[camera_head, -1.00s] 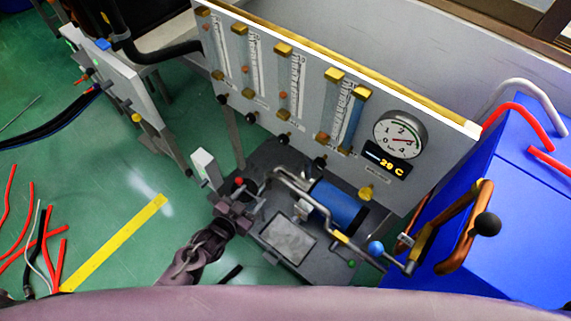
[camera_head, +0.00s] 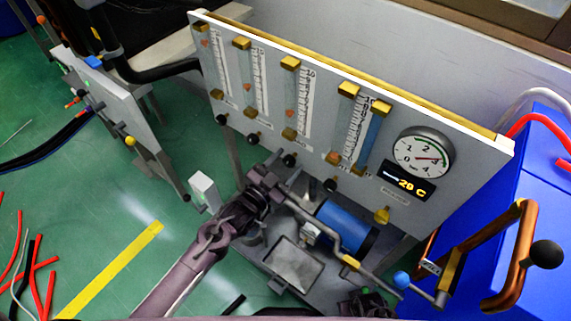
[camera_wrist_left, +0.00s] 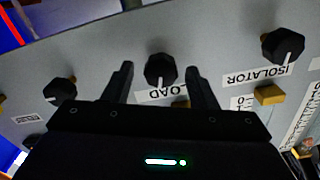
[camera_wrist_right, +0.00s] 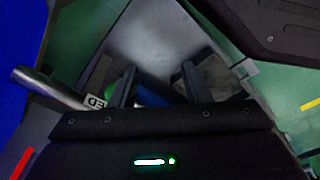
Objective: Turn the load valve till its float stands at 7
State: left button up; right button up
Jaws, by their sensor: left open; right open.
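In the left wrist view a black knob with a white mark, the load valve (camera_wrist_left: 160,69), sits above its LOAD label (camera_wrist_left: 166,93). It lies between the two fingers of my open left gripper (camera_wrist_left: 161,82), which show apart from each other; I cannot tell whether they touch it. In the head view my left gripper (camera_head: 272,174) is just below the row of black knobs on the white panel (camera_head: 440,160). My right gripper (camera_wrist_right: 158,86) is open and empty, low at the front.
The isolator knob (camera_wrist_left: 283,45) and another black knob (camera_wrist_left: 60,91) flank the load valve. A blue cylinder (camera_head: 343,225), a bent pipe and a copper-coloured handle (camera_head: 515,265) stand in front and right.

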pick_arm(q)
jog(key=c, duration=1)
pick_arm(e)
jog(key=shift+s, duration=0.1)
pick_arm(q)
jog(key=shift+n+p, duration=0.4)
jog(key=shift+n, duration=0.3)
jog(key=shift+n+p, duration=0.35)
jog(key=shift+n, duration=0.45)
jog(key=shift+a+n+p, duration=0.1)
jog(key=shift+n+p, duration=0.3)
jog(key=shift+n, duration=0.4)
jog(key=shift+f+n+p, duration=0.1)
jog(key=shift+n+p, duration=0.75)
jog(key=shift+n, duration=1.65)
pick_arm(e)
jog(key=s+d+f, duration=0.1)
jog(key=s+f, duration=0.1)
jog(key=s, duration=0.5)
jog(key=shift+s+d+f, duration=0.15)
jog(key=shift+d+f, duration=0.05)
jog(key=shift+f, duration=0.05)
